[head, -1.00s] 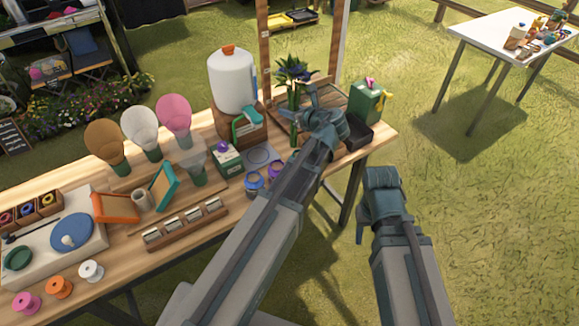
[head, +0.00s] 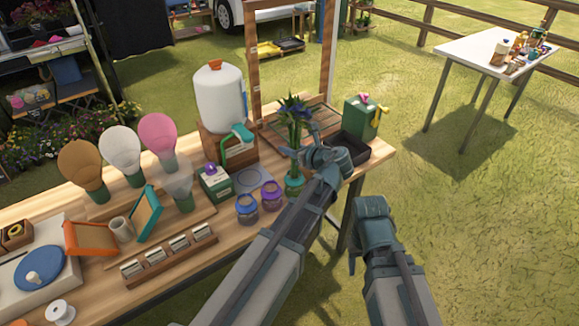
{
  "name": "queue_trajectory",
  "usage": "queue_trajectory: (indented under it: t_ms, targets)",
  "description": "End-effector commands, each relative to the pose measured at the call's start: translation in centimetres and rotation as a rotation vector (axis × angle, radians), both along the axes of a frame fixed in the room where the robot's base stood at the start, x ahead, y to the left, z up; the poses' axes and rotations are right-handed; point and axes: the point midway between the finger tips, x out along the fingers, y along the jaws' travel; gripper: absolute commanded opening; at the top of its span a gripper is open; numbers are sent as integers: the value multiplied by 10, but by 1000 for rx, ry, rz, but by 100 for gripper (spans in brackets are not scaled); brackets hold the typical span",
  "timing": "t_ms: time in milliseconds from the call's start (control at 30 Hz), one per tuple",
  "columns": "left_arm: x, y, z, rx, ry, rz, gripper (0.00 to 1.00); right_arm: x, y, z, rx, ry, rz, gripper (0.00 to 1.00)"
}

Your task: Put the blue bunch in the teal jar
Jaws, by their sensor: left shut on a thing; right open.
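The blue bunch (head: 294,106) has dark blue flowers and long green stems and stands upright near the table's right end. My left gripper (head: 310,156) is shut on its stems. The teal jar (head: 294,185) is directly below the bunch, partly covered by my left arm. The stems run down to the jar's mouth; I cannot tell how far they are inside it. My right gripper (head: 357,245) is open and empty, off the table's front edge over the grass.
Blue (head: 248,208) and purple (head: 271,196) jars stand just left of the teal jar. A white jug (head: 220,98) on a wooden box is behind left. A black tray (head: 350,150) and green box (head: 361,117) are to the right. A wooden frame (head: 254,70) rises behind.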

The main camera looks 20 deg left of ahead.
Motion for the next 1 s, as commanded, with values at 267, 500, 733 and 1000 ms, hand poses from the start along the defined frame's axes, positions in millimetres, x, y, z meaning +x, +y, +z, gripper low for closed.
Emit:
queue_trajectory:
  t_ms: [267, 500, 733, 1000]
  targets:
    - [0, 0, -11, 0, 0, 0, 0, 0, 0, -11, 0, 0, 0, 50]
    - [0, 0, -39, 0, 0, 0, 0, 0, 0, -39, 0, 0, 0, 50]
    - [0, 0, -38, 0, 0, 0, 0, 0, 0, -38, 0, 0, 0, 50]
    - [0, 0, -41, 0, 0, 0, 38, 0, 0, -41, 0, 0, 0, 50]
